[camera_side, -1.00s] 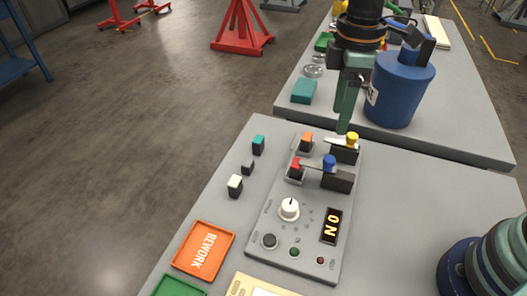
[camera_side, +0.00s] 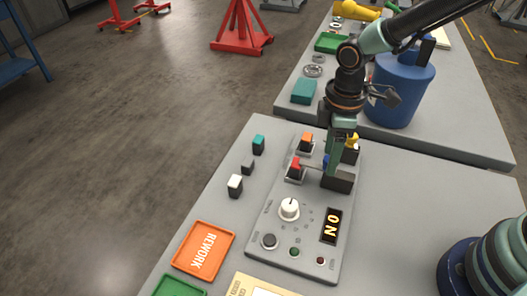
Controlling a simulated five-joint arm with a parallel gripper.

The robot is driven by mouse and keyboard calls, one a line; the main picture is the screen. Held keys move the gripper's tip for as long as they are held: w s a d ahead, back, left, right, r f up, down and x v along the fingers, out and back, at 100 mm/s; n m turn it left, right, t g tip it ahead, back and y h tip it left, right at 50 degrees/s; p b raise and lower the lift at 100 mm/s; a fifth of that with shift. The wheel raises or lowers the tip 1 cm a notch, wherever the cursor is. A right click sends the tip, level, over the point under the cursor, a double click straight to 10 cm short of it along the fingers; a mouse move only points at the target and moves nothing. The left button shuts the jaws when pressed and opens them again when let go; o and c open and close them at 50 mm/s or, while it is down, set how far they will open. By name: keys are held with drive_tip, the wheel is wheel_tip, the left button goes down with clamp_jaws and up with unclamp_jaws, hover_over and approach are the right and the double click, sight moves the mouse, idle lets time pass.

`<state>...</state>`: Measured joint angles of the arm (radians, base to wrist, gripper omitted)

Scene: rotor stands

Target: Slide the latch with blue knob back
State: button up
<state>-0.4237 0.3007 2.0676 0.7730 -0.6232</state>
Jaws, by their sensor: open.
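The latch with the blue knob (camera_side: 326,161) is on the grey control panel (camera_side: 262,222), its bar reaching left toward a red block (camera_side: 295,164). The knob is mostly hidden behind my gripper (camera_side: 332,170). My gripper points down at the knob with its fingers open; whether they touch the knob I cannot tell. The black latch housing (camera_side: 342,182) shows just right of and below the fingers. The other latch's yellow knob (camera_side: 353,141) is partly hidden just behind my gripper, near an orange block (camera_side: 306,139).
The panel also bears a white dial (camera_side: 289,207), an ON display (camera_side: 331,226) and small buttons. An orange REWORK tray (camera_side: 203,249) lies at front left. A blue canister (camera_side: 398,110) stands behind right.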

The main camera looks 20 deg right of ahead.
clamp_jaws()
idle(1.3)
